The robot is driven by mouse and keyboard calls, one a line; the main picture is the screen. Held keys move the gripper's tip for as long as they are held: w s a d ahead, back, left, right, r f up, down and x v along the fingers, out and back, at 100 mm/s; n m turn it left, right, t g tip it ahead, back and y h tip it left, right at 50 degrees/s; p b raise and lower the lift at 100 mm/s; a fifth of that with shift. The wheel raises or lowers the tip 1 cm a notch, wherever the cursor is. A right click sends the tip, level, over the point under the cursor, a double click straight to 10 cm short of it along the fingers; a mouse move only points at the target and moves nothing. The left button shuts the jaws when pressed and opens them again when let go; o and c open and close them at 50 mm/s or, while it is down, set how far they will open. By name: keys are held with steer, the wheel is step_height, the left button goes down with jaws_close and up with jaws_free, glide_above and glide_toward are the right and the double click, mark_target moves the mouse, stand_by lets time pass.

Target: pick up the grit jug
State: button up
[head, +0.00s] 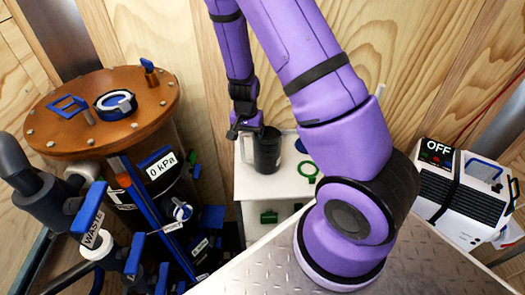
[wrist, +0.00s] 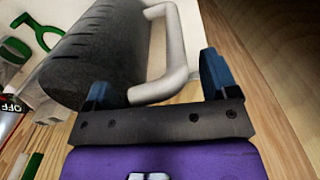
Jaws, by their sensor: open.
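The grit jug, a dark grey cylinder (head: 267,152), stands on a white cabinet top (head: 246,182) in the head view. In the wrist view the jug (wrist: 95,50) fills the upper left, with its pale grey handle (wrist: 178,62) on the right side. My gripper (head: 245,130) is at the jug's upper left in the head view. In the wrist view my gripper (wrist: 157,80) is open, its blue fingertips on either side of the handle's near part. The left fingertip overlaps the jug's body in the picture; I cannot tell if they touch.
A green ring (head: 308,170) lies right of the jug, and a green piece (head: 269,216) is on the cabinet front. A tank with a brown lid (head: 100,115) and blue-handled valves stands left. A white unit marked OFF (head: 455,190) stands right. A wooden wall is behind.

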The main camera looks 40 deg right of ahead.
steer(key=shift+c, duration=0.5)
steer(key=c, duration=1.4)
